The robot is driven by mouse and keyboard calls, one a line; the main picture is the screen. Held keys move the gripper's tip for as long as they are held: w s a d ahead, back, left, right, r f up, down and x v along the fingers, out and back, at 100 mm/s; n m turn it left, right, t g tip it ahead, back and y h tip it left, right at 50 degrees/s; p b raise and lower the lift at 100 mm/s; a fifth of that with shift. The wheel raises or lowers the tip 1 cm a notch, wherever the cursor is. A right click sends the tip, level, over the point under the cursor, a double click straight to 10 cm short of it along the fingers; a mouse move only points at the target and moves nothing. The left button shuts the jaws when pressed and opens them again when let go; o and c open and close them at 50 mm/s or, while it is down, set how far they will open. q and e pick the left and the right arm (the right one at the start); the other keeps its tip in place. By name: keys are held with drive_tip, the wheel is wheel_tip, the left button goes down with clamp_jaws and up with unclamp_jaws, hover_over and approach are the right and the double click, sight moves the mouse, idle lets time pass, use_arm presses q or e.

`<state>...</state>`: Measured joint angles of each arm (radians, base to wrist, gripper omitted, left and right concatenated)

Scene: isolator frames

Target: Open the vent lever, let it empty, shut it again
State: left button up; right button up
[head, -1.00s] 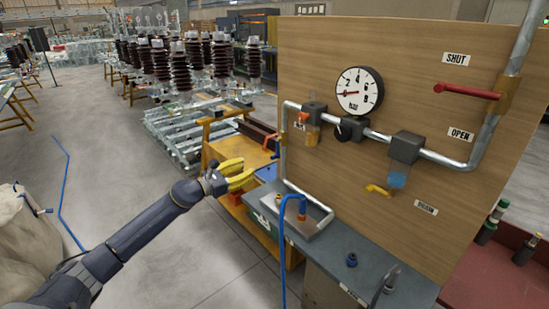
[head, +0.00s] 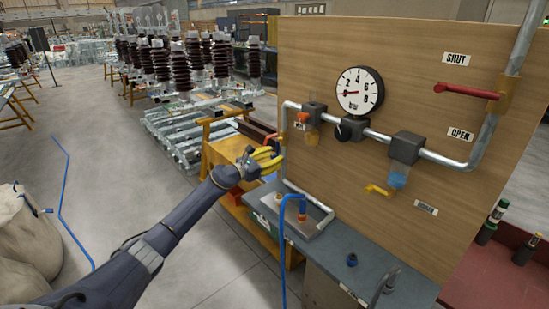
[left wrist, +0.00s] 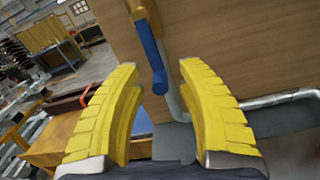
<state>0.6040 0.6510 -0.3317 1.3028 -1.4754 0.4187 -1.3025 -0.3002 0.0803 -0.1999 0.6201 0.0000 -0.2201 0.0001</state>
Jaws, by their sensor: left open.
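A lever with a blue handle (left wrist: 150,55) and an orange pivot (left wrist: 143,10) hangs on the left pipe in the left wrist view. I read no vent label on it. In the head view its orange part (head: 279,137) shows, and my gripper covers most of the handle. My left gripper (head: 275,158) is open with yellow ribbed fingers, close to this lever. In the left wrist view the handle lies ahead, between the two fingers (left wrist: 160,95), with no visible contact. The gauge (head: 360,92) has its red needle pointing left, near the 2. My right gripper is out of view.
A red lever (head: 466,91) lies level by the SHUT label (head: 456,59). A yellow lever (head: 377,190) is near the DRAIN label (head: 426,207). The wooden panel (head: 320,60) stands behind the pipes. A blue hose (head: 281,240) rises in front of the bench (head: 335,255).

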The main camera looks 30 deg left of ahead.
use_arm(q)
drive_tip(key=shift+w+d, duration=0.15)
drive_tip(key=shift+w, duration=0.1)
drive_tip(key=shift+c, duration=0.4)
clamp_jaws()
